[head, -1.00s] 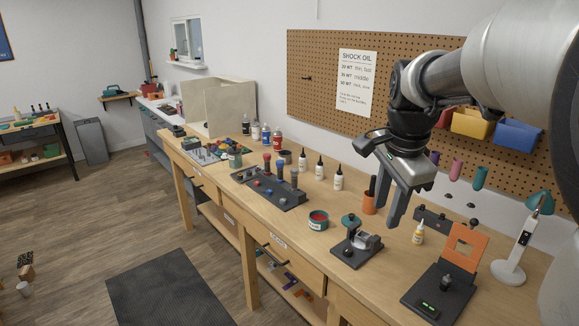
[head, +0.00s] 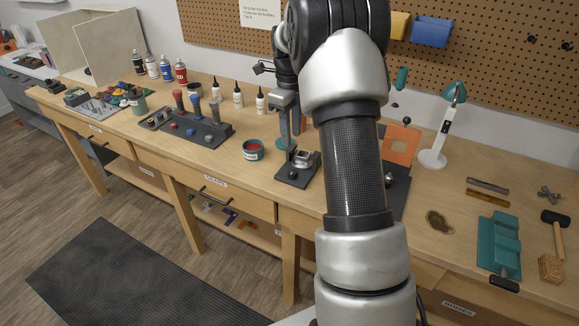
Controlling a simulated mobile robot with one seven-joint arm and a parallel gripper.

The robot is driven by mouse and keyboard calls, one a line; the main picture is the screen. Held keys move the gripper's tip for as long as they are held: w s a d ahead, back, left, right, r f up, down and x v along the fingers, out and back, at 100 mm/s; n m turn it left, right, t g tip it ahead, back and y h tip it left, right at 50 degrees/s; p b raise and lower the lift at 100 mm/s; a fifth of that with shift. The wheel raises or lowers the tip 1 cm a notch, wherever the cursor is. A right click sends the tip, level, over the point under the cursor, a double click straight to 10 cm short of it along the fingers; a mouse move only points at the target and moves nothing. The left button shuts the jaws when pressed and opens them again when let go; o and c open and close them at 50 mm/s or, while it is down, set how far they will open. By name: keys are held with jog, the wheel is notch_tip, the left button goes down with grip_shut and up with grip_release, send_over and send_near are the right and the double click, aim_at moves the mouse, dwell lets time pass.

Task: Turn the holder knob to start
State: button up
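A small black stand (head: 294,178) sits near the bench's front edge, with a silver clamp-like part (head: 303,158) and a small dark knob at its front. A teal round top on its post is partly covered by my gripper. My gripper (head: 285,143) points down at the stand's back left, its fingers seen nearly edge-on; their gap and any contact are unclear. Another black base with an upright orange plate (head: 401,145) stands to the right, mostly hidden behind my arm. I cannot tell which stand is the holder.
A red-topped teal tin (head: 253,150) stands left of the black stand. Further left is a dark tool rack (head: 200,130), with several bottles behind. A white lamp (head: 436,150), teal vise (head: 498,242) and mallet (head: 555,232) are on the right. My arm blocks the middle.

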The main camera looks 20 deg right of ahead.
aim_at(292, 171)
jog(key=f, duration=1.4)
jog(key=shift+w+d, duration=0.2)
jog(key=c, duration=0.8)
